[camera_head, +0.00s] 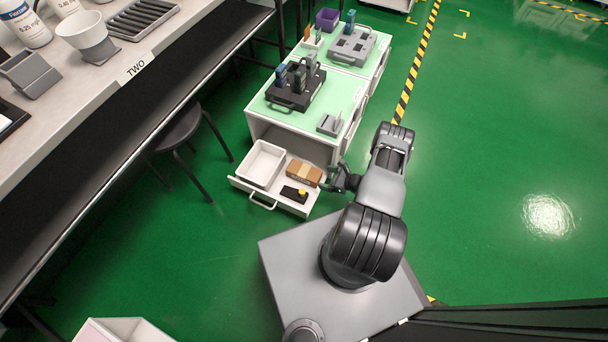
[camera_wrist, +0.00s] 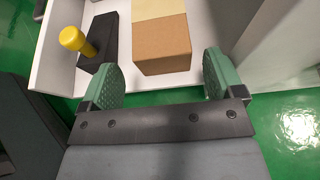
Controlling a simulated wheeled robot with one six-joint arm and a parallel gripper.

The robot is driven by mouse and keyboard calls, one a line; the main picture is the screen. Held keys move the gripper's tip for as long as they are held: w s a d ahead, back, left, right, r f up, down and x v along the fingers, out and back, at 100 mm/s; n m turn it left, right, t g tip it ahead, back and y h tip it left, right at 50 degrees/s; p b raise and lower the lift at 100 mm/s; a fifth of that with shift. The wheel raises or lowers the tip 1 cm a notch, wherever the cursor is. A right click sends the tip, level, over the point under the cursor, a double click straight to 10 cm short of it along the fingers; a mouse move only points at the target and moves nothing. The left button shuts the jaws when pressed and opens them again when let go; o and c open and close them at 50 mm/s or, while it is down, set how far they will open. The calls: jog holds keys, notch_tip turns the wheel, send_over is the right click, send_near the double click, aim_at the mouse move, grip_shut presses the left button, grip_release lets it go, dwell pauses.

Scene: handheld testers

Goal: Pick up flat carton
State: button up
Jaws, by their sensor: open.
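The flat carton (camera_head: 304,172) is a brown box with a paler band across it. It lies in the open drawer (camera_head: 240,184) of a white cabinet. In the wrist view the carton (camera_wrist: 161,44) is just ahead of my gripper (camera_wrist: 160,80), between the lines of its two green fingers. The fingers are wide apart with a gap on each side of the carton, and nothing is held. In the head view my gripper (camera_head: 338,181) is at the drawer's right side, close to the carton.
A black block with a yellow knob (camera_head: 301,192) lies in the drawer beside the carton; it also shows in the wrist view (camera_wrist: 76,40). A white bin (camera_head: 262,163) fills the drawer's left part. Testers (camera_head: 295,82) stand on the green cabinet top. A stool (camera_head: 180,130) is left.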

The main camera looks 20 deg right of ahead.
aim_at(315, 175)
jog(key=b+x, duration=0.2)
jog(key=x, duration=0.4)
jog(key=shift+f, duration=0.1)
jog(key=shift+w+a+f, duration=0.15)
jog(key=shift+w+a, duration=0.1)
jog(key=shift+w, duration=0.1)
jog(key=c, duration=0.8)
jog(key=shift+r, duration=0.2)
